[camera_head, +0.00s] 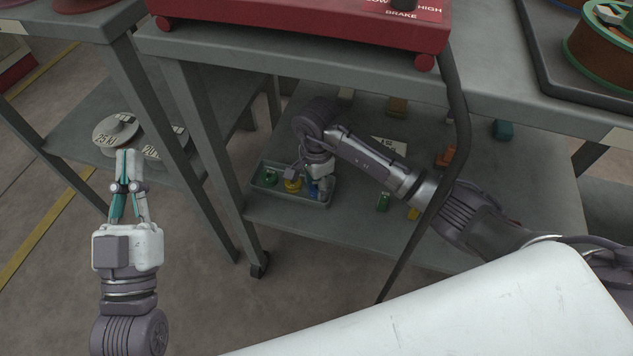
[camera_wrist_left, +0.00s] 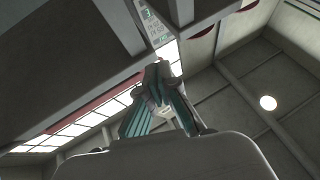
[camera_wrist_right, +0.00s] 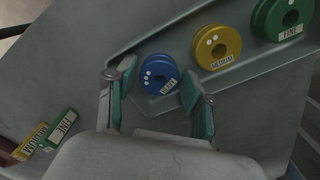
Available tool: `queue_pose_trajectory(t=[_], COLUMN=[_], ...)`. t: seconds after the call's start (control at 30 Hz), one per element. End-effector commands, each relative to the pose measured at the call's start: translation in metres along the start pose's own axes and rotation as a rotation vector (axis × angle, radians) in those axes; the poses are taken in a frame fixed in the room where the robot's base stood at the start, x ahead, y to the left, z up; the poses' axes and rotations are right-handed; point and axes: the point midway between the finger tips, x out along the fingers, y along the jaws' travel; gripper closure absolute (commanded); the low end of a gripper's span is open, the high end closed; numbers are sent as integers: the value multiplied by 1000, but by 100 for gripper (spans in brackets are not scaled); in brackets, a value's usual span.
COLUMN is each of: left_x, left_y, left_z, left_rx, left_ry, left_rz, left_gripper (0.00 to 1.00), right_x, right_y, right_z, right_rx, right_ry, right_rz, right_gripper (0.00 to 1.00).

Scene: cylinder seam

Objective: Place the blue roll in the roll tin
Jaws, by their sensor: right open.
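The blue roll (camera_wrist_right: 160,74) lies flat, label up, inside the grey roll tin (camera_wrist_right: 240,82), at its end beside a yellow roll (camera_wrist_right: 217,47) and a green roll (camera_wrist_right: 282,17). My right gripper (camera_wrist_right: 157,95) is open, with one finger on each side of the blue roll; I cannot tell whether they touch it. In the head view the right gripper (camera_head: 318,180) reaches down to the tin (camera_head: 290,197) on the lower shelf and partly hides the blue roll (camera_head: 313,189). My left gripper (camera_head: 126,155) is shut and empty, left of the bench, far from the tin.
Small green (camera_head: 383,201), yellow (camera_head: 413,213) and orange (camera_head: 446,156) items stand on the lower shelf (camera_head: 330,228). The bench top with a red machine (camera_head: 300,22) overhangs it. A bench leg (camera_head: 205,150) stands between my arms. A dark cable hangs in front of the shelf.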

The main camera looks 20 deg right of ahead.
Motion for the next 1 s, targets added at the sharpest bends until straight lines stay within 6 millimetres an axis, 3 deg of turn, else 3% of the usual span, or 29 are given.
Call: queue_pose_trajectory(t=[0.17,0.37,0.7,1.0], left_x=[1,-5,-41,-74], left_y=[-1,-6,-16,-22], left_z=[6,36,94,120], left_rx=[2,9,18,19], left_ry=[-44,-241,-648,-877], left_rz=[-3,-13,-37,-51], left_gripper=[100,100,100,100], right_x=[-5,-32,-87,-118], right_y=[0,-1,-1,0], right_z=[0,-1,-1,0], right_rx=[0,0,0,0], right_ry=[0,2,2,1], right_rz=[-1,-3,-3,-1], right_gripper=[47,47,47,47])
